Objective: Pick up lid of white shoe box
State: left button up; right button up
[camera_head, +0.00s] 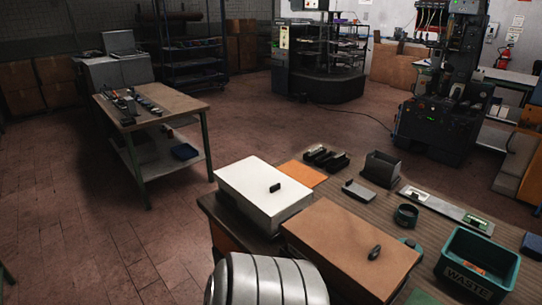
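The white shoe box (263,208) stands on the near workbench, at its left end. Its flat white lid (250,182) is on top and looks closed, with a small dark handle (275,188) on it. A brown box (345,240) with a dark knob on top stands right beside it, toward the lower right. Neither of my grippers is in view, so nothing is seen touching the lid.
The workbench (440,190) also holds an orange sheet (302,174), dark brush-like blocks (326,158), a grey holder (381,168), a dark ring (406,214) and a green WASTE bin (478,262). A second table (180,104) stands at the left. Open floor lies between them.

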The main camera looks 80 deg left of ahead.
aim_at(270, 193)
jog(key=u, duration=2.75)
